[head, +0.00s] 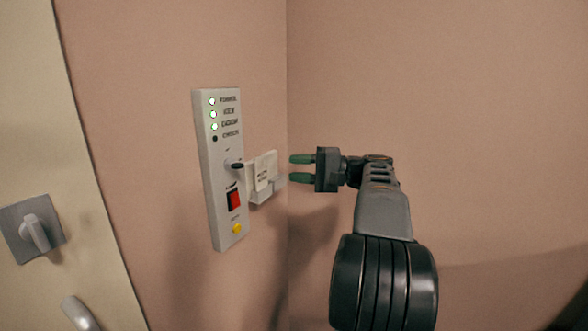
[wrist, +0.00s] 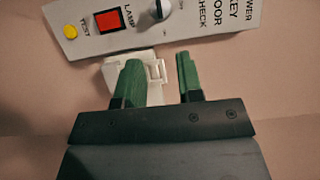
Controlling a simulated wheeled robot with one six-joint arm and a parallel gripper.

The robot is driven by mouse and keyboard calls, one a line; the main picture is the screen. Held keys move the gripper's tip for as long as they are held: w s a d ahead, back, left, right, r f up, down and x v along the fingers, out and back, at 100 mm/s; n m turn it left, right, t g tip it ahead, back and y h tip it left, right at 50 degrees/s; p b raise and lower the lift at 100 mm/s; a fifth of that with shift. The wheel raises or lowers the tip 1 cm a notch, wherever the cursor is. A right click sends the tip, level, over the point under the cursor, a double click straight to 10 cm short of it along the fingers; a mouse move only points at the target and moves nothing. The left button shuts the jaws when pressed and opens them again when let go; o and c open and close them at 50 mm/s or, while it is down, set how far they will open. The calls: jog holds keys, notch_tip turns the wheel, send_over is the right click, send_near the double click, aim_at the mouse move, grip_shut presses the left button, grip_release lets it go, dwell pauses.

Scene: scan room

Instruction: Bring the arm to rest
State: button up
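My gripper (head: 302,168) is at the centre of the head view, in front of a wall panel and to its right. Its two green fingers stand apart with nothing between them, as the wrist view (wrist: 161,82) also shows. My arm reaches up from the lower right and bends left toward the panel. The fingertips point at a small white holder (head: 262,190) with a card-like piece (head: 265,171) on the panel's right side. In the wrist view the white holder (wrist: 117,70) lies just beyond the fingers, partly hidden by them. I cannot tell whether they touch.
The panel (head: 216,180) has several indicator lights, a dark key-like knob (head: 237,166), a red switch (head: 234,200) and a yellow button (head: 238,229). A door with a handle plate (head: 32,230) stands at the left. The wall right of my arm is bare.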

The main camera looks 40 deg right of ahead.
dwell(0.4)
notch_tip(320, 180, down, 13)
jog(key=m+g+h, duration=0.3)
jog(key=m+h, duration=0.1)
jog(key=h, duration=0.2)
jog(key=s+a+f+n+g+h+p, duration=0.2)
jog(key=s+a+f+n+g+h, duration=0.15)
jog(key=a+f, duration=0.35)
jog(key=s+a+n+g+h+p, duration=0.1)
jog(key=s+a+n+h+p, duration=0.1)
jog(key=s+a+n, duration=0.2)
jog(key=s+a+n+g+h+p, duration=0.1)
jog(key=s+a+n, duration=0.4)
jog(key=a, duration=0.5)
jog(key=shift+s+a+f+h+p, duration=0.25)
jog(key=shift+f+h+p, duration=0.1)
jog(key=shift+p, duration=0.35)
